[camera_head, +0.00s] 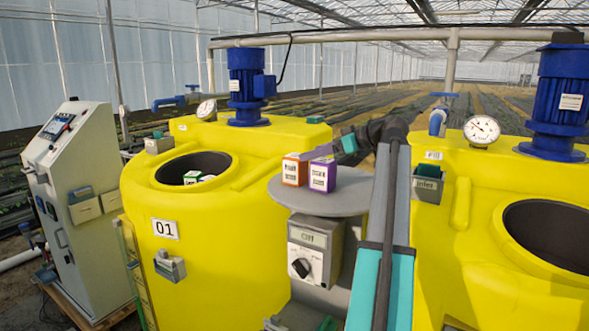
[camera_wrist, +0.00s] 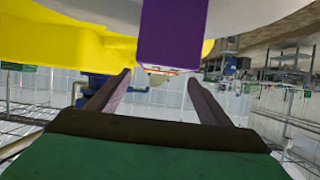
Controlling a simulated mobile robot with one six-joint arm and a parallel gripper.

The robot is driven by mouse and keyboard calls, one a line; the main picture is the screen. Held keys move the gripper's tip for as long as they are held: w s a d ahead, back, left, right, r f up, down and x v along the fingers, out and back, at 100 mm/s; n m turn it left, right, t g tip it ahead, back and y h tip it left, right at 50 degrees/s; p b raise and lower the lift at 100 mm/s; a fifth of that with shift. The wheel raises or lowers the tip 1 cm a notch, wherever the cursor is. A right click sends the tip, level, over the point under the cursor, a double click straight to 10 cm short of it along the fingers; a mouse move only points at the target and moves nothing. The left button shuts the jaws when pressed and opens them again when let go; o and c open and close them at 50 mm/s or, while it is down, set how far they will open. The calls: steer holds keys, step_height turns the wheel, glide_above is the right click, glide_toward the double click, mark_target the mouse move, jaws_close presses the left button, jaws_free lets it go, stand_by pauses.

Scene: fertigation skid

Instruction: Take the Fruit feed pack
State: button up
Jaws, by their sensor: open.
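Two small packs stand side by side on a round grey platform (camera_head: 345,203): an orange-sided pack (camera_head: 294,169) on the left and a purple-sided pack (camera_head: 322,175) on the right. Both have white labels; the print is too small to read surely, so I cannot tell which is the Fruit feed pack. My gripper (camera_head: 322,150) is close behind the purple pack in the head view. In the wrist view my gripper (camera_wrist: 159,75) is open and empty, with the purple pack (camera_wrist: 172,35) just ahead, between and beyond the fingertips.
Another yellow tank (camera_head: 470,240) stands right. Blue motors (camera_head: 247,88) and gauges (camera_head: 207,109) rise above them. A control box (camera_head: 315,250) sits below the platform.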

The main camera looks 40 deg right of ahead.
mark_target(295, 169)
steer(key=shift+w+a, duration=0.1)
steer(key=shift+w, duration=0.05)
steer(key=p+x, duration=0.2)
steer(key=x, duration=0.3)
steer(key=shift+w+r, duration=0.1)
stand_by(0.4)
steer(key=shift+c, duration=0.2)
steer(key=c, duration=1.8)
